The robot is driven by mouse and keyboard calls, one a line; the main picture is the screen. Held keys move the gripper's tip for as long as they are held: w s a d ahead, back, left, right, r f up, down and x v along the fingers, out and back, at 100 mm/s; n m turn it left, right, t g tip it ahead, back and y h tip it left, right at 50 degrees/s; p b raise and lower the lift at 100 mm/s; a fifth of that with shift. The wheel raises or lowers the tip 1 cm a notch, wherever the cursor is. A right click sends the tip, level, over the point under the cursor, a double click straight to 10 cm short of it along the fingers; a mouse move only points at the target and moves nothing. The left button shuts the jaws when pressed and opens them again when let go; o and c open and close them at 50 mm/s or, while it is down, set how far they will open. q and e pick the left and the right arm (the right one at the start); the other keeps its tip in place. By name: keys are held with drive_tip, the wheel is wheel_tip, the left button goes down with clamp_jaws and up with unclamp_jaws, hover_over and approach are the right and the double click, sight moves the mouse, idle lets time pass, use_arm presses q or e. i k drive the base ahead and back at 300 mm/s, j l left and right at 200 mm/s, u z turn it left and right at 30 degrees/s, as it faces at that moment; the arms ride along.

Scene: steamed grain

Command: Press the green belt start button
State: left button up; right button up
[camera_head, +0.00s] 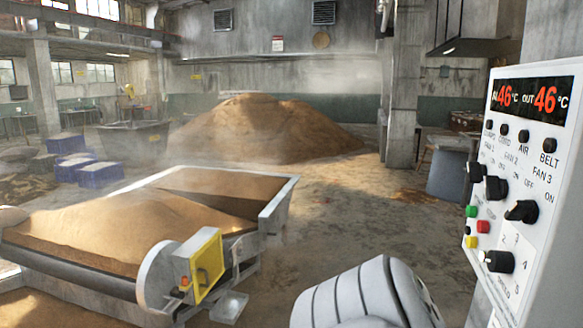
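A grey-white control panel (515,205) stands at the right edge, its face angled toward the left. A small green button (471,211) is at the panel's lower left. A red button (483,226) sits just below and to the right of it, and a yellow button (472,242) is below that. A white link of my arm shows at the bottom centre, left of the panel and apart from the buttons. Neither gripper is in view, so I cannot see whether they are open or shut. Nothing covers the green button.
Black knobs (522,211) and a red display (530,97) are on the panel. A grain-filled trough (279,205) with a yellow machine box (206,264) stands at left. A large grain pile (262,125) lies behind. Open floor (350,225) lies between trough and panel.

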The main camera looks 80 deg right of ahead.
sight(471, 211)
drive_tip(key=z, duration=3.85)
